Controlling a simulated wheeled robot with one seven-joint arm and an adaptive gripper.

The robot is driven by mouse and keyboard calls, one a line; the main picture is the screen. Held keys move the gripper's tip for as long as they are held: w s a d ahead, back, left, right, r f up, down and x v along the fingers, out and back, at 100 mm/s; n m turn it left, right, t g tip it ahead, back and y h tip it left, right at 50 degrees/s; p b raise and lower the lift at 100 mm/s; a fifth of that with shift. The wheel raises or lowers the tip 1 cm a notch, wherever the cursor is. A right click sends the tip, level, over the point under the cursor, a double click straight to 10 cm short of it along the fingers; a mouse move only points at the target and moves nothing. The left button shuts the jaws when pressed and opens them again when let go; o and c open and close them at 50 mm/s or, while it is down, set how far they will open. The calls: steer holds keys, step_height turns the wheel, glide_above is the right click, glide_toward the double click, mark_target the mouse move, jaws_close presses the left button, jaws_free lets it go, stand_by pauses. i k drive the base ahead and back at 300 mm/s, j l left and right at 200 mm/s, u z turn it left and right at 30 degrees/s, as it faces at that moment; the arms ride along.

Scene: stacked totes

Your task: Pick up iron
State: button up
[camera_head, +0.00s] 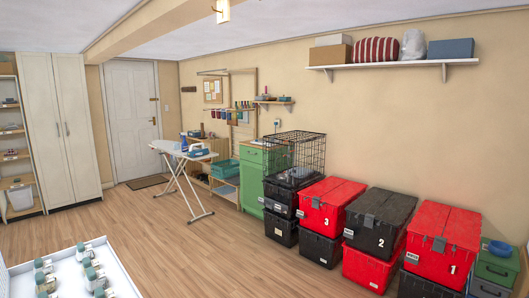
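An ironing board (172,148) with a pale top and white crossed legs stands across the room, left of centre. A small blue and white object that looks like the iron (198,150) rests near the board's right end; its details are too small to make out. A blue bottle-like item (184,142) shows at the board's far side; I cannot tell whether it stands on the board. My gripper is not in view.
Stacked red and black totes (325,207) line the right wall, beside a wire crate (296,153) and green cabinet (250,178). A white tray (70,262) with several green-topped bottles fills the lower left. The wooden floor (170,240) between is clear.

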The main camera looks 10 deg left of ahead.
mark_target(196, 153)
steer(key=i+u, duration=0.25)
steer(key=u, duration=0.2)
steer(key=i, duration=1.75)
steer(key=i+j, duration=0.15)
steer(key=i, duration=3.35)
steer(key=i+j+u, duration=0.4)
steer(key=i+j, duration=0.5)
steer(key=j, duration=0.35)
steer(key=i+j+u, duration=0.35)
steer(key=i+j, duration=0.6)
steer(key=i, duration=0.15)
